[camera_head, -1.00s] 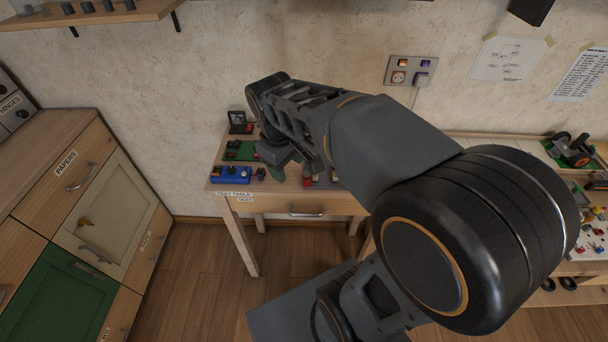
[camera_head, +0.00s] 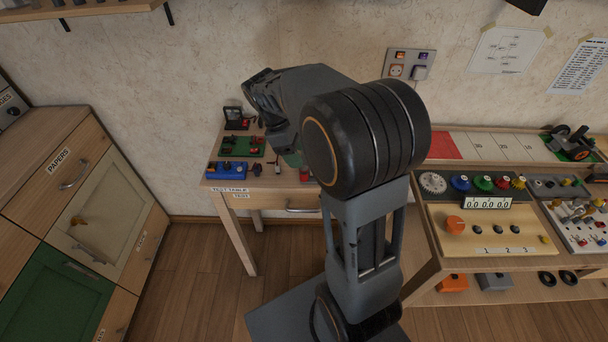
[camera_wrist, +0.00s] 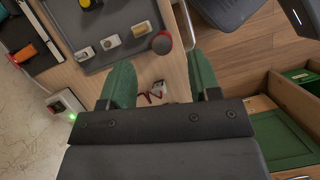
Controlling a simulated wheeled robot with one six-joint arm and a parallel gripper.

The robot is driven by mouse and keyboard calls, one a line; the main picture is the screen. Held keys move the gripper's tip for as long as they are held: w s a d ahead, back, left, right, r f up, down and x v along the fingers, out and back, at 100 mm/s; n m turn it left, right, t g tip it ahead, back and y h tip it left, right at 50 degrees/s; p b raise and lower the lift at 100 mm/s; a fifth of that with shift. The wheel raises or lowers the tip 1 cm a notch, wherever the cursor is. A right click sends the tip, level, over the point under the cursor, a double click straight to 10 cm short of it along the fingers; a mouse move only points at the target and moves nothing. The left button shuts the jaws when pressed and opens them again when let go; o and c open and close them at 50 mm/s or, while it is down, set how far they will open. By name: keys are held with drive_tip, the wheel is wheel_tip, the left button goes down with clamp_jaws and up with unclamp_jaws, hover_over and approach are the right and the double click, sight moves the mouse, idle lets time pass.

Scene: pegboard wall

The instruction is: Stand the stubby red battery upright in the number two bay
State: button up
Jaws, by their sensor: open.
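In the wrist view my gripper (camera_wrist: 160,76) is open, its two green fingers apart with nothing held between them. A short round red-topped piece (camera_wrist: 162,43), which may be the stubby red battery, is at the edge of a grey tray (camera_wrist: 101,61), beyond the fingertips. A panel (camera_head: 466,247) on the right bench has dark round spots above the labels 1, 2, 3. My gripper is hidden behind my arm there.
The test table (camera_head: 212,186) also holds a blue box (camera_head: 227,171) and a green board (camera_head: 243,146). A small white and red item (camera_wrist: 157,90) shows between the fingers in the wrist view. Drawer cabinets (camera_head: 90,200) stand at left. Floor is clear between.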

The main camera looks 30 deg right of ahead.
sight(304, 168)
drive_tip(key=shift+a+b+x, duration=0.2)
drive_tip(key=shift+b+x, duration=0.25)
drive_tip(key=shift+x, duration=2.5)
drive_tip(key=shift+w+f, duration=0.1)
drive_tip(key=shift+c, duration=0.2)
clamp_jaws()
